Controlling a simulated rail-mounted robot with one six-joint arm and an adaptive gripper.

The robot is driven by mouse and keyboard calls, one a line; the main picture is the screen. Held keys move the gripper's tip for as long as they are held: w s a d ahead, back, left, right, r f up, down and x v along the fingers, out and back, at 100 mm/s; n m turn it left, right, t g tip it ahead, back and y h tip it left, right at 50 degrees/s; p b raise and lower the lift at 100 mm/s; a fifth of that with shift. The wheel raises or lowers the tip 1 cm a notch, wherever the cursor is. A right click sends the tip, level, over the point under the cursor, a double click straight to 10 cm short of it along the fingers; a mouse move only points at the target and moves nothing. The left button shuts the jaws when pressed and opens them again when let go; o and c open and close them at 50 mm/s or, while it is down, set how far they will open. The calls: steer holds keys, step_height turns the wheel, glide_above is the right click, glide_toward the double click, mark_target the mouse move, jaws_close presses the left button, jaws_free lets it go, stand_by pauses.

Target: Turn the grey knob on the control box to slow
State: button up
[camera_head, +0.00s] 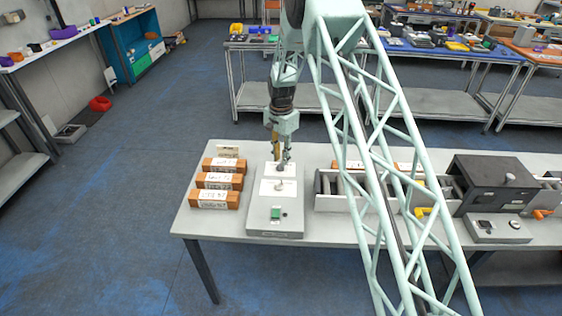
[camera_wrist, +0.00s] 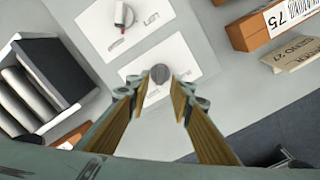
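The control box (camera_head: 262,220) is a light grey slab at the table's front edge, with a green square and two white label panels on top. In the wrist view its grey knob (camera_wrist: 160,73) is a round dark grey cap on the nearer white panel. My gripper (camera_wrist: 160,82) is open, with one fingertip on each side of this knob; I cannot tell whether they touch it. A second, paler knob (camera_wrist: 124,15) with a red mark sits on the other panel. In the head view my gripper (camera_head: 281,164) is over the far panel and hides the grey knob. The label words are not clearly readable.
Orange-brown boxes with white labels (camera_head: 214,198) lie left of the control box. A roller conveyor (camera_head: 335,203) stands close on its right, with a dark box (camera_head: 490,182) farther right. Another small grey panel box (camera_head: 497,229) is at the front right.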

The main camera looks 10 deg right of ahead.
steer(key=shift+f, duration=0.85)
steer(key=shift+c, duration=0.5)
jaws_close()
